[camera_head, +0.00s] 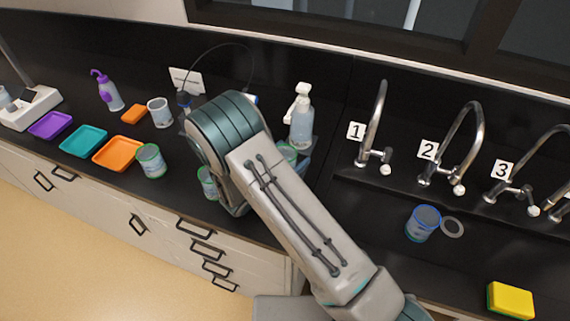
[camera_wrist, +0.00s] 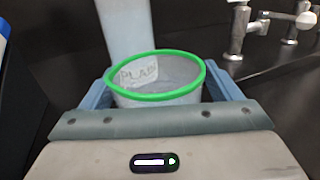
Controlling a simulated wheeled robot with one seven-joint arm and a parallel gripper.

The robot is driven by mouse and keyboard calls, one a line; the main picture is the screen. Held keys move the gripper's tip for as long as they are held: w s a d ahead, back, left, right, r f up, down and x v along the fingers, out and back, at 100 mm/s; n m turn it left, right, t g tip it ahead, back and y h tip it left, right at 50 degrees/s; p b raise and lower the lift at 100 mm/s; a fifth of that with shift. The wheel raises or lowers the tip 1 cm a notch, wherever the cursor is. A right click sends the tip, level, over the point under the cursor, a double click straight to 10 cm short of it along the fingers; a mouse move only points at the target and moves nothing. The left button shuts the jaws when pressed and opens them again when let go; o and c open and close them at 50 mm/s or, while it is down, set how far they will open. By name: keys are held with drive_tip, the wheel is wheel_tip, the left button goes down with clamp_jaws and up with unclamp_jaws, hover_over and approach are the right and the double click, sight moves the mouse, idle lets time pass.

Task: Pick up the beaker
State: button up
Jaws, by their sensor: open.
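A clear beaker with a green rim (camera_wrist: 165,97) stands between the two fingers of my gripper (camera_wrist: 158,84) in the wrist view. It bears a white label with writing. The fingers are spread on its left and right sides; whether they touch it I cannot tell. In the head view this beaker (camera_head: 288,151) is partly hidden behind my arm, in front of the pump bottle (camera_head: 301,125). My gripper is mostly hidden there too.
More green-rimmed beakers (camera_head: 151,161) (camera_head: 207,182) stand left of my arm. A blue-rimmed beaker (camera_head: 423,224) stands below the numbered taps (camera_head: 466,145). Orange (camera_head: 117,153), teal (camera_head: 84,141) and purple (camera_head: 50,125) trays lie left. A yellow sponge (camera_head: 511,300) is right.

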drive_tip(key=c, duration=1.1)
drive_tip(key=shift+r, duration=0.15)
